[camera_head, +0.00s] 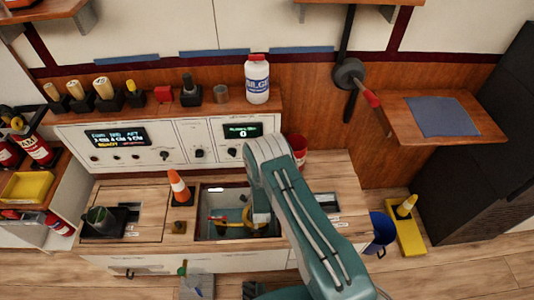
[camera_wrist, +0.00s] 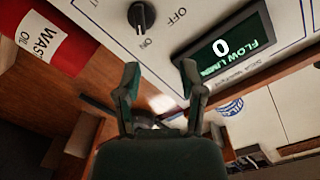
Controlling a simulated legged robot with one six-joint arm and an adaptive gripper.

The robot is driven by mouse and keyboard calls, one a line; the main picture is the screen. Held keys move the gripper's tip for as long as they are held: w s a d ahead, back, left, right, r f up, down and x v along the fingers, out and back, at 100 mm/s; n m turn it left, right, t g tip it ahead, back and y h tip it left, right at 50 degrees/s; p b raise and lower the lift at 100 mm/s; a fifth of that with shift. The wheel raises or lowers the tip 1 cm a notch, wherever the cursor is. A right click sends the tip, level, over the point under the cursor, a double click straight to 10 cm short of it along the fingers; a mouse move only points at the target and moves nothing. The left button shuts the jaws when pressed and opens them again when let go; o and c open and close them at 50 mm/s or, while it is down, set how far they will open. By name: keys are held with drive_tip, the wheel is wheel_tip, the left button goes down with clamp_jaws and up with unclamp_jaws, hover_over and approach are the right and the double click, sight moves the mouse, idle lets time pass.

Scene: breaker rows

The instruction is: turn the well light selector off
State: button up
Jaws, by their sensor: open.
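A black selector knob (camera_wrist: 141,14) sits on the white panel near the top of the wrist view, beside the labels ON and OFF. Its narrow end appears to point toward ON. A cut-off label ending in T is beside it; its full name is not readable. My gripper (camera_wrist: 160,75) is open and empty, its two dark green fingers apart and short of the knob. In the head view my teal arm covers the panel right of the small display, so the knob and fingertips are hidden there.
A flow display (camera_wrist: 222,48) reading 0 is beside the knob. A red waste oil can (camera_wrist: 42,45) stands close by. A white bottle (camera_head: 257,80) is on the ledge above. An orange cone (camera_head: 179,186) stands beside the open well (camera_head: 207,190) below the panel.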

drive_tip(key=w+d+f, duration=0.1)
drive_tip(key=w+f, duration=0.2)
drive_tip(key=w, duration=0.5)
drive_tip(key=shift+w+t, duration=0.3)
drive_tip(key=shift+d, duration=0.1)
clamp_jaws()
